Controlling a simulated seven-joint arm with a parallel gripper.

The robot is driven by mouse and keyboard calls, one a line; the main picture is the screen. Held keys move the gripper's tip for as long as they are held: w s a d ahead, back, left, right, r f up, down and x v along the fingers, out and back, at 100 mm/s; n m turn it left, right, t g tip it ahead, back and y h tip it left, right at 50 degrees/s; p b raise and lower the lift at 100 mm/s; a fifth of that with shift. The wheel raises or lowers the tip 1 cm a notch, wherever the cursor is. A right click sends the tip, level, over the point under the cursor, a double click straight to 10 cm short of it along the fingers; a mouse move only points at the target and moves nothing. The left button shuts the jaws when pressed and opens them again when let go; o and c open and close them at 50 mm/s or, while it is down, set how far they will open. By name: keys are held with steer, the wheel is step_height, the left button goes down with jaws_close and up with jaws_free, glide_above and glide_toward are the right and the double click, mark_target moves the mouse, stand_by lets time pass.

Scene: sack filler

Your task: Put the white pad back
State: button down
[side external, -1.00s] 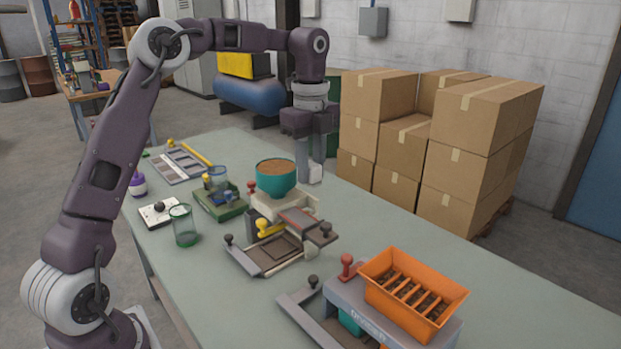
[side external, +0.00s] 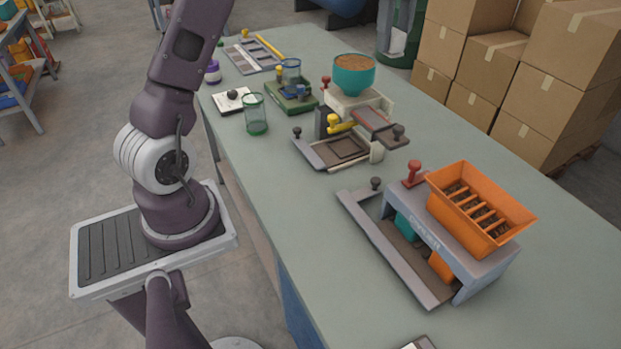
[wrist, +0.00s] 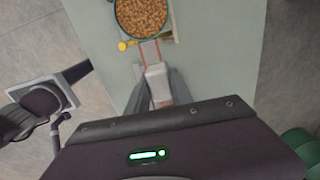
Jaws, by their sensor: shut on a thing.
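The white pad (wrist: 157,79) is a pale block between the two grey fingers of my gripper (wrist: 158,92) in the wrist view. My gripper is shut on it. The rest of my gripper is out of that frame.
The teal bowl (side external: 354,75) of brown grains stands on a pale filler close to my gripper. An orange hopper (side external: 480,208) stands at the front right. Clear jars and a white plate with a dark knob (side external: 232,99) stand left. Cardboard boxes (side external: 568,90) stack behind the table.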

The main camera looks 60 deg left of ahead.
steer(key=s+a+r, duration=0.2)
steer(key=s, duration=0.8)
glide_above(300, 200)
step_height(300, 200, down, 2)
step_height(300, 200, down, 30)
steer(key=shift+r, duration=0.1)
steer(key=c, duration=1.5)
jaws_free()
steer(key=o, duration=0.4)
